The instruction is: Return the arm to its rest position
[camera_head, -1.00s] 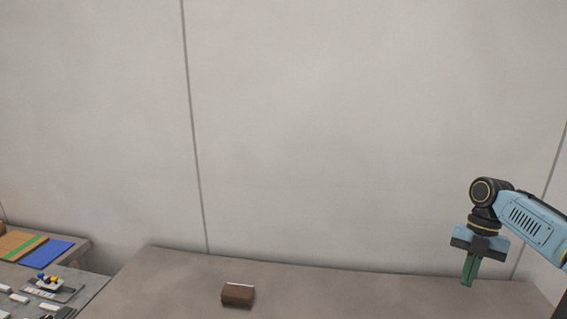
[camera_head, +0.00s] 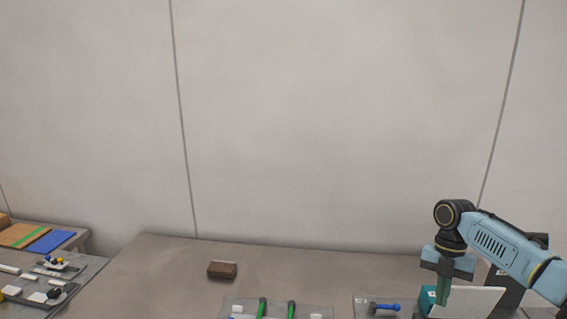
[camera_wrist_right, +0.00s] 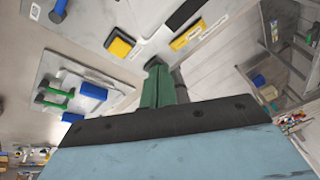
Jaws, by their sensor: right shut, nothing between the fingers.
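My right arm comes in from the right in the head view. Its gripper (camera_head: 443,290) points down at the right side of the table, with its green fingers together and nothing between them. The same shut green fingers show in the right wrist view (camera_wrist_right: 158,88). The gripper overlaps a teal and white object (camera_head: 470,301) in the head view; I cannot tell whether they touch. My left gripper is not in view.
A brown block (camera_head: 222,269) lies on the table (camera_head: 165,262). A tray (camera_head: 322,305) with green-handled tools and a blue-handled tool (camera_head: 383,307) are at the front edge. A side table on the left holds a blue sheet (camera_head: 50,242). The table's middle is clear.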

